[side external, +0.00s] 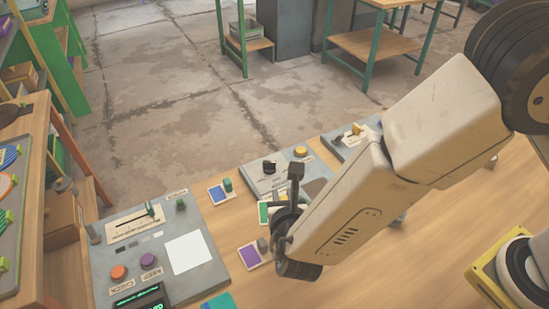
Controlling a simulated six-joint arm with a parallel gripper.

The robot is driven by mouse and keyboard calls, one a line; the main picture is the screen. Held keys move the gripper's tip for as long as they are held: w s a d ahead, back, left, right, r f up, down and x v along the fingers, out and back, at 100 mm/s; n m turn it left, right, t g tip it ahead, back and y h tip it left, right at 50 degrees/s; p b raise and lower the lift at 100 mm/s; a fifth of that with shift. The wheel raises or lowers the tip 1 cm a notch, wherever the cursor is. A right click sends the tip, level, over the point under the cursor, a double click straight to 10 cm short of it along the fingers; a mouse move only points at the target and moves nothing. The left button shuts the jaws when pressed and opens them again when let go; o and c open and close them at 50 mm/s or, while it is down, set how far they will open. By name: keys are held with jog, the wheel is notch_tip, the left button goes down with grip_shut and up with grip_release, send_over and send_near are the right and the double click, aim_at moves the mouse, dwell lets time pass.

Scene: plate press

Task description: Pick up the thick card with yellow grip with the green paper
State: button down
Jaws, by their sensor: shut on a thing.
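The thick card with green paper (263,212) lies on the wooden table in the middle of the side external view. I cannot tell whether the card touches the table or is slightly raised.
A card with blue paper and a green grip (221,192) lies behind, and one with purple paper and a grey grip (249,256) lies in front. A grey control panel (190,285) with buttons, a lever and a white plate stands left. Another grey panel (256,180) stands behind.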

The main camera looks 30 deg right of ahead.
jog(key=shift+s+d+r, duration=0.35)
jog(key=shift+s+d, duration=0.05)
jog(key=shift+s, duration=0.3)
jog(key=shift+s+d+r, duration=0.35)
jog(key=shift+s, duration=0.3)
